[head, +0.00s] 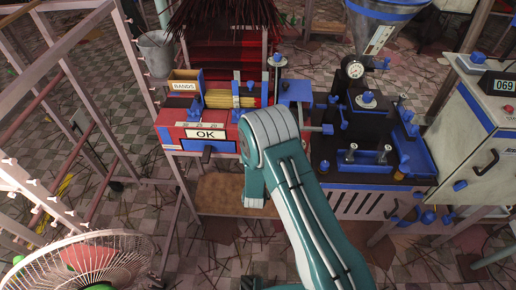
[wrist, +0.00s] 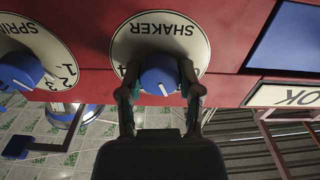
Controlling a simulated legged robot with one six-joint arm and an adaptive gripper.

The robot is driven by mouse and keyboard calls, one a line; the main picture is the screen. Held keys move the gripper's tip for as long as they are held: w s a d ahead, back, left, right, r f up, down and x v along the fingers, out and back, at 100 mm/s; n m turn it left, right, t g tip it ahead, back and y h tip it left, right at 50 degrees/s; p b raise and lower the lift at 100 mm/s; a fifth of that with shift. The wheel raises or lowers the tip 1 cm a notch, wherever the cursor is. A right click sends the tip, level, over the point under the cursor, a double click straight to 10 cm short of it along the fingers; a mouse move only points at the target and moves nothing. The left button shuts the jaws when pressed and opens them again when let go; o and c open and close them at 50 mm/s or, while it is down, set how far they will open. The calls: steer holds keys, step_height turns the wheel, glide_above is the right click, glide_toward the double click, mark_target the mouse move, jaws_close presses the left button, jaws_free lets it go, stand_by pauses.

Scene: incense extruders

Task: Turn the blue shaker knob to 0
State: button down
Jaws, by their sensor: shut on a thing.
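The blue shaker knob (wrist: 160,76) sits on a round cream dial marked SHAKER (wrist: 160,38), on the machine's red front. The wrist view shows this lettering upside down. My gripper (wrist: 160,80) has one finger on each side of the knob and is shut on it. A pale mark on the knob points toward the bottom of the wrist picture. In the head view my arm hides the gripper and the knob.
A second dial marked SPRING (wrist: 38,45), with its own blue knob (wrist: 20,70), is close on the left in the wrist view. The OK sign (wrist: 290,95) is at right; it also shows on the red machine (head: 210,134). A fan (head: 80,262) stands at lower left.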

steer(key=n, duration=0.4)
steer(key=shift+w+a+r+n, duration=0.1)
steer(key=shift+a+n, duration=0.1)
steer(key=shift+n, duration=0.1)
steer(key=n, duration=0.4)
steer(key=shift+a+n, duration=0.1)
steer(key=shift+n, duration=0.3)
steer(key=shift+c, duration=1.3)
jaws_free()
steer(key=shift+a, duration=0.15)
steer(key=s, duration=1.2)
steer(key=shift+a+f, duration=0.15)
steer(key=shift+f, duration=0.1)
